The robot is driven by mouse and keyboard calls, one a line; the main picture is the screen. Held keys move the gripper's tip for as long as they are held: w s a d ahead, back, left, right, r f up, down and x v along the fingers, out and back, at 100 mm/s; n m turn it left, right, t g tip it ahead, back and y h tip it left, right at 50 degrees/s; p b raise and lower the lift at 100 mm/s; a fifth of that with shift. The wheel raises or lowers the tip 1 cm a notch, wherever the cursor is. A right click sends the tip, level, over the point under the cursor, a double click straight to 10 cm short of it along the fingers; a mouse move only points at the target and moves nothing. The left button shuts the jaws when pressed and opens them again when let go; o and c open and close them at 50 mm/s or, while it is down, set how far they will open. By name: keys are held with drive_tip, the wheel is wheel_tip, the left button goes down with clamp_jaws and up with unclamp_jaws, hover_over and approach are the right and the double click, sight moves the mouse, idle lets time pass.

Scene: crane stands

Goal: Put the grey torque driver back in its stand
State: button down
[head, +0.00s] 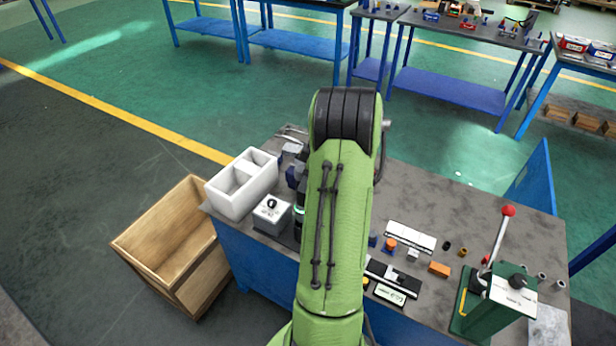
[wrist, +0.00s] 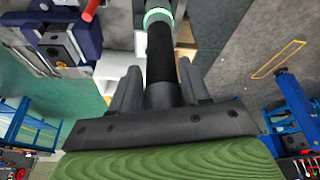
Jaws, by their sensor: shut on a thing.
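In the wrist view my gripper (wrist: 158,72) is shut on a dark upright-looking cylinder, which I take to be the grey torque driver (wrist: 160,50). A glowing green-white ring circles it near the top edge of the view. In the head view my green arm hides the gripper, and a dark cylinder with a similar ring (head: 299,212) shows just left of the arm. Beside it stands a pale grey block (head: 272,217) with a black ring or knob on top; I cannot tell whether this is the driver's stand.
A white divided bin (head: 232,200) stands at the bench's left end, with a wooden crate (head: 170,250) on the floor beside it. A dark blue vise-like device (wrist: 62,42) is near the gripper. A green lever press (head: 492,305) stands at right. The bench's back right is clear.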

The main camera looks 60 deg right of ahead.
drive_tip(key=shift+f+b, duration=2.05)
drive_tip(key=shift+f, duration=0.35)
drive_tip(key=shift+c, duration=2.4)
unclamp_jaws()
drive_tip(key=shift+f, duration=0.1)
drive_tip(key=p+v, duration=0.3)
drive_tip(key=v, duration=0.2)
